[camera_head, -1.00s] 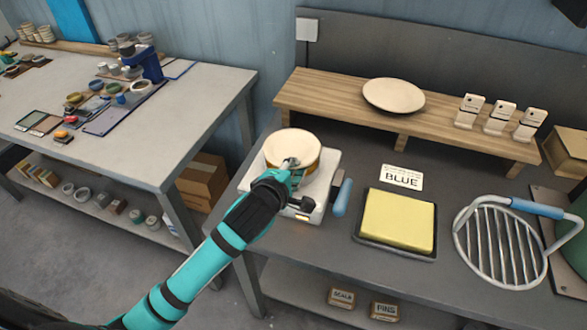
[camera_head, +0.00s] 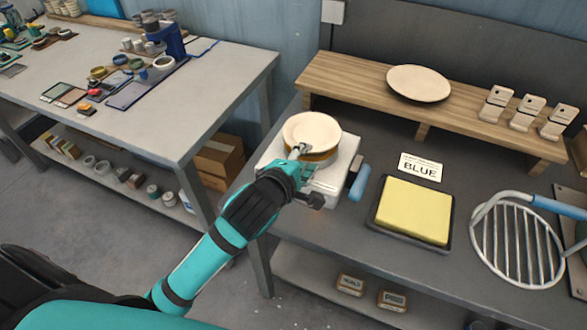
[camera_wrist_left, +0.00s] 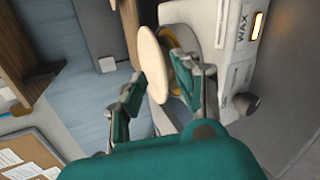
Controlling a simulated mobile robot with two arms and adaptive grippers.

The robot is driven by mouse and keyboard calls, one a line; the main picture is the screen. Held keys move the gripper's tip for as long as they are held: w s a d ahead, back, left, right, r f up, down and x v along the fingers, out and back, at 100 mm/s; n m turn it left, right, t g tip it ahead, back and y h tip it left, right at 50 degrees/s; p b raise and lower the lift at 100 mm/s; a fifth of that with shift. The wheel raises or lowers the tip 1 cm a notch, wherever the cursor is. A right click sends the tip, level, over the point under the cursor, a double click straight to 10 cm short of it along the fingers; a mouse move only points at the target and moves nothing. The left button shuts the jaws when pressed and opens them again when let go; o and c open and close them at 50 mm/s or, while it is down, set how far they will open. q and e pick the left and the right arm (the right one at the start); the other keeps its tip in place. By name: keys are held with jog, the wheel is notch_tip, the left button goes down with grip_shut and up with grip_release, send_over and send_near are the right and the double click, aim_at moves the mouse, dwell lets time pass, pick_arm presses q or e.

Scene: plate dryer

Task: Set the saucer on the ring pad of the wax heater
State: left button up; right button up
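The cream saucer (camera_head: 312,131) lies face up on top of the white wax heater (camera_head: 345,170). A strip of the golden ring pad (camera_head: 328,157) shows under its rim, and the saucer appears to rest on it. In the left wrist view the saucer (camera_wrist_left: 153,62) is seen edge-on against the golden ring (camera_wrist_left: 177,52). My left gripper (camera_head: 301,154) is at the saucer's near rim. In the left wrist view its fingers (camera_wrist_left: 168,88) are spread, one on each side of the rim, with a gap on the heater side. My right gripper is not in view.
A blue-handled tool (camera_head: 359,182) lies just right of the heater. Beyond are a yellow pad in a tray (camera_head: 413,210), a BLUE card (camera_head: 421,168) and a wire rack (camera_head: 517,245). A wooden shelf (camera_head: 345,82) behind holds another cream plate (camera_head: 418,83) and several small blocks.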

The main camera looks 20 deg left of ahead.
pick_arm(q)
jog(key=p+v, duration=0.2)
jog(key=v, duration=0.5)
dwell(1.0)
